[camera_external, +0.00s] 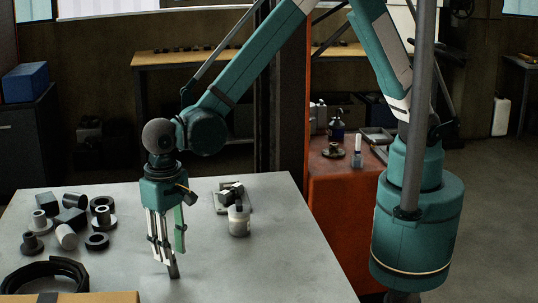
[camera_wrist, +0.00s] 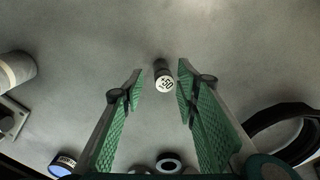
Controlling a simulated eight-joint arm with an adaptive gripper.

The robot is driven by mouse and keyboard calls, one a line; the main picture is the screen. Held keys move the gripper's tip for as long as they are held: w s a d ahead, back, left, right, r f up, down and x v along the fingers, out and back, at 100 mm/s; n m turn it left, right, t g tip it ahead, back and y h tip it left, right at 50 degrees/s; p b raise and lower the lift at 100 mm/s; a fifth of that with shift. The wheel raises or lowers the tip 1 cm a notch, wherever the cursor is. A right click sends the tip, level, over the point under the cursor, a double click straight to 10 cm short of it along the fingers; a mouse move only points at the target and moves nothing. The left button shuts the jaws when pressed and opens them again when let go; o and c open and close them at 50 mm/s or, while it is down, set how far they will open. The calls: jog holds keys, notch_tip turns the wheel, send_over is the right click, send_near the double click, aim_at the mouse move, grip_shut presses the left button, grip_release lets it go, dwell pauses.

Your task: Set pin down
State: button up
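The pin (camera_wrist: 165,78) is a short dark cylinder with a pale, marked end face. In the wrist view it lies between the lines of my fingertips, with grey gaps on both sides. In the external view the pin (camera_external: 173,270) shows as a small grey stub just below my fingers, near upright, with its lower end at the table (camera_external: 250,275). My gripper (camera_external: 171,255) points down over the table. Its green-padded fingers (camera_wrist: 160,80) stand apart and look clear of the pin. Whether the fingertips overlap the pin in height is hard to tell.
Several dark and light cylinders, blocks and rings (camera_external: 70,222) crowd the table's left side. A black ring (camera_external: 45,275) lies at front left. A bottle (camera_external: 239,220) and a metal fixture (camera_external: 230,193) stand to the right. The table's front right is clear.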

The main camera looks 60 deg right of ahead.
jog(key=shift+r, duration=3.95)
jog(key=shift+w, duration=0.1)
jog(key=w+d+r+t+y, duration=0.1)
jog(key=w+d+r, duration=0.4)
jog(key=d, duration=0.6)
jog(key=w+d+r+t, duration=0.1)
jog(key=w+d+r, duration=0.35)
jog(key=d, duration=0.75)
jog(key=w+d+r+y, duration=0.1)
jog(key=w+d+r, duration=0.4)
jog(key=d, duration=0.6)
jog(key=s+d+r+t, duration=0.1)
jog(key=d+r, duration=0.1)
jog(key=d, duration=0.7)
jog(key=s+d+r+t, duration=0.2)
jog(key=d, duration=0.8)
jog(key=s+d+t+h, duration=0.1)
jog(key=s+d, duration=0.3)
jog(key=d, duration=0.5)
jog(key=s+d+f+t+h, duration=0.1)
jog(key=s+d, duration=0.4)
jog(key=d, duration=0.3)
jog(key=shift+d+f, duration=0.25)
jog(key=shift+d, duration=0.1)
